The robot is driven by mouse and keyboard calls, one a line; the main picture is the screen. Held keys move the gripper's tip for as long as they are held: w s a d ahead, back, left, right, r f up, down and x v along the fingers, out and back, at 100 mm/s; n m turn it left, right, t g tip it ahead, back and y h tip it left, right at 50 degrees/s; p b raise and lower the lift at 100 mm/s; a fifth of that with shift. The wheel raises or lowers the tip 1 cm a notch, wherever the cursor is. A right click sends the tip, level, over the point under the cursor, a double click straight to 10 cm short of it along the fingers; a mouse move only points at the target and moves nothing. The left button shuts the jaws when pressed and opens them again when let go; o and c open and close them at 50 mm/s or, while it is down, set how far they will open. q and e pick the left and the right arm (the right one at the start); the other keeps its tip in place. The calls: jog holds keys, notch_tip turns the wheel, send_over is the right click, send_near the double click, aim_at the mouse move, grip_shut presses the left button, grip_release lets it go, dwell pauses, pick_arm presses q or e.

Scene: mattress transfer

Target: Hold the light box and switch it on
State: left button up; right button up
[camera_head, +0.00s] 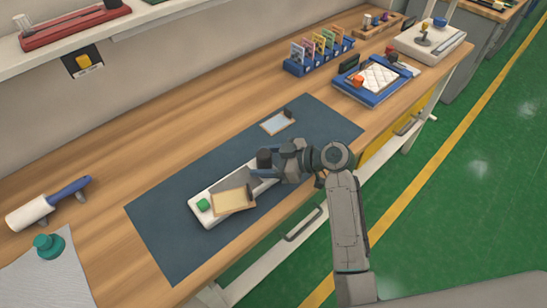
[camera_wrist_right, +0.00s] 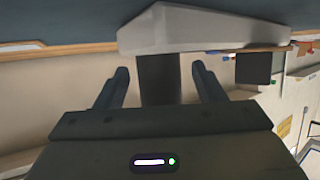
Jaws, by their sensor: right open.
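The light box (camera_head: 208,217) is a long, low white body lying on the dark blue mat, with a green button (camera_head: 203,204) at its left end. A cream panel with a thin frame (camera_head: 232,201) sits on its front part. It looks unlit. My right gripper (camera_head: 262,167) is over the box's right end and hides part of it. In the right wrist view its two fingers (camera_wrist_right: 160,80) are apart, with a dark block between them and a pale body (camera_wrist_right: 205,28) beyond. I cannot tell if they touch the box. My left gripper is not in view.
The dark mat (camera_head: 160,220) lies on a wooden bench. A small framed plate (camera_head: 278,123) is behind the box. A blue and white roller tool (camera_head: 50,203) and a teal knob (camera_head: 48,245) are at left. A blue tray (camera_head: 374,80) and a card rack (camera_head: 318,54) stand farther back.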

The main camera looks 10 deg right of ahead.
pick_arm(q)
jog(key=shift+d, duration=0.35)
pick_arm(e)
jog(key=shift+c, duration=0.4)
jog(key=c, duration=1.1)
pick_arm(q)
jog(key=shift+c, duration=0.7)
pick_arm(e)
jog(key=shift+c, duration=0.9)
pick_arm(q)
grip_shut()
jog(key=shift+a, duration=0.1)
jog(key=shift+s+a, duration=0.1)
